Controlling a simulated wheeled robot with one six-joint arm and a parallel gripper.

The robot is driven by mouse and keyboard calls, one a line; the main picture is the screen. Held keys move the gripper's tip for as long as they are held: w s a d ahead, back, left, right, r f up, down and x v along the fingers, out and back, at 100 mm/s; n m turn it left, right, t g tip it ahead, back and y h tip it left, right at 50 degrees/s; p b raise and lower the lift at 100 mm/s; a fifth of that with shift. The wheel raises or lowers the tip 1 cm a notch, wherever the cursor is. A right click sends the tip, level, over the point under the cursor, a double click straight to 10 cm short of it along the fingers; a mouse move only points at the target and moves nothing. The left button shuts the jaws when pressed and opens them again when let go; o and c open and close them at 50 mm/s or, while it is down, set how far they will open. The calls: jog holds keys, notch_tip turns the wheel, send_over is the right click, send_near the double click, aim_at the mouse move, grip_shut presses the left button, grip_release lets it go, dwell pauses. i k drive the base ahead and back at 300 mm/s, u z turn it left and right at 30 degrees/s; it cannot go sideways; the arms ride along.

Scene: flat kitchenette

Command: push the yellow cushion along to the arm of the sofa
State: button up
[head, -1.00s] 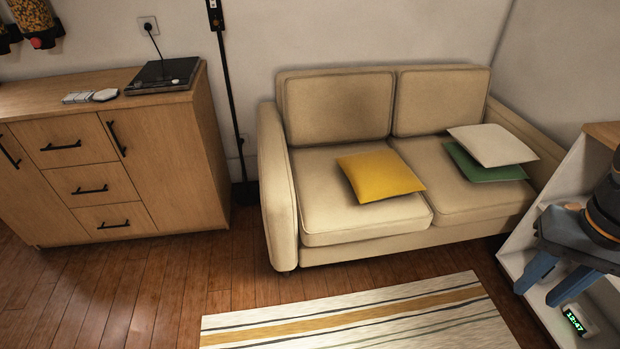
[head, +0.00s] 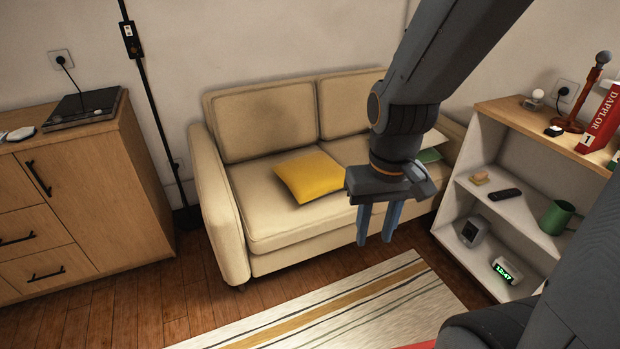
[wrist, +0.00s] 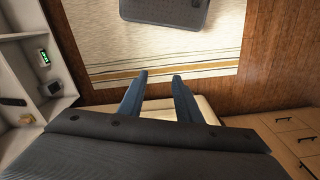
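The yellow cushion (head: 310,176) lies on the sofa seat near the middle, partly on the left seat pad. The beige sofa (head: 262,125) stands against the wall. Its left arm (head: 218,205) is in full view, with bare seat between it and the cushion. The sofa's right arm is partly hidden behind my arm. My gripper (head: 378,238) hangs in front of the sofa, right of the cushion and apart from it, fingers pointing down. In the wrist view its two blue fingers (wrist: 160,77) are apart with nothing between them.
A green cushion (head: 428,156) and a pale cushion (head: 436,139) lie at the sofa's right end, partly hidden by my arm. A white shelf unit (head: 480,135) stands at the right. A wooden cabinet (head: 95,190) is at the left. A striped rug (head: 330,315) lies in front.

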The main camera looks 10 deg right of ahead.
aim_at(311, 176)
jog(key=z, duration=0.7)
jog(key=i, duration=2)
jog(key=u, duration=0.85)
